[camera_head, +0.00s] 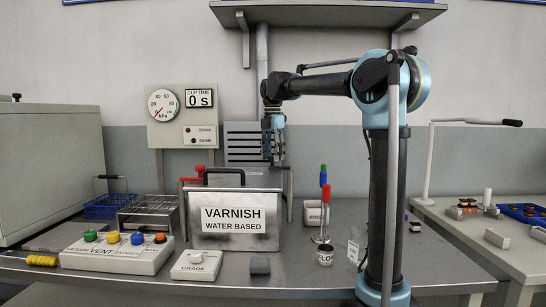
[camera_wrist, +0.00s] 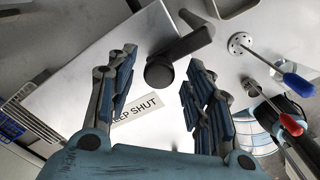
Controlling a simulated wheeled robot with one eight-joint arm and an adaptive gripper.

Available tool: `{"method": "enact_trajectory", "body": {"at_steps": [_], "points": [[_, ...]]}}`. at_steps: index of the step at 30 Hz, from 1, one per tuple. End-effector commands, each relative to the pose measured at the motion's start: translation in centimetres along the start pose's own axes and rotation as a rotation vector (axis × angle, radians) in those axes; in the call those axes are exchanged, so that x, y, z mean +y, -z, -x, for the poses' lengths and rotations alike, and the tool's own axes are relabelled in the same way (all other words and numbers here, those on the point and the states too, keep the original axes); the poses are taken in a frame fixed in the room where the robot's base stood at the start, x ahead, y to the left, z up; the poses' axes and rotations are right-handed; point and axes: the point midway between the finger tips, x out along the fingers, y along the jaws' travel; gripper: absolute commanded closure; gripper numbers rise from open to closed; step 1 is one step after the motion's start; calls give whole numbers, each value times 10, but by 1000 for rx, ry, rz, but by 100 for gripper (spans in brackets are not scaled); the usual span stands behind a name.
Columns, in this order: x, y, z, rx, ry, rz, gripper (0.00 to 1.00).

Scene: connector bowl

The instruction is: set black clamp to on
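The black clamp (camera_wrist: 160,71) shows in the wrist view as a round black hub with a dark lever angled up to the right. It sits over a pale metal lid bearing a label (camera_wrist: 136,112) that reads "EEP SHUT", its left end covered by a finger. My gripper (camera_wrist: 161,66) is open, with one finger on each side of the hub in the picture; I cannot tell whether either touches it. In the head view my gripper (camera_head: 278,152) points down behind the right part of the VARNISH box (camera_head: 234,219).
A red clamp (camera_head: 196,173) is at the box's left, by a black handle (camera_head: 223,172). A button panel (camera_head: 116,250) and GRADE box (camera_head: 196,265) are in front.

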Motion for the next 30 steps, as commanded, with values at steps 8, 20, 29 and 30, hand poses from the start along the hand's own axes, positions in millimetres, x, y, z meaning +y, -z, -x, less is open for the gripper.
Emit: {"method": "enact_trajectory", "body": {"at_steps": [8,20,29,30], "points": [[0,0,2,0,0,0,53],[0,0,61,1,0,0,53],[1,-1,105,1,0,0,53],[1,-1,109,1,0,0,53]]}}
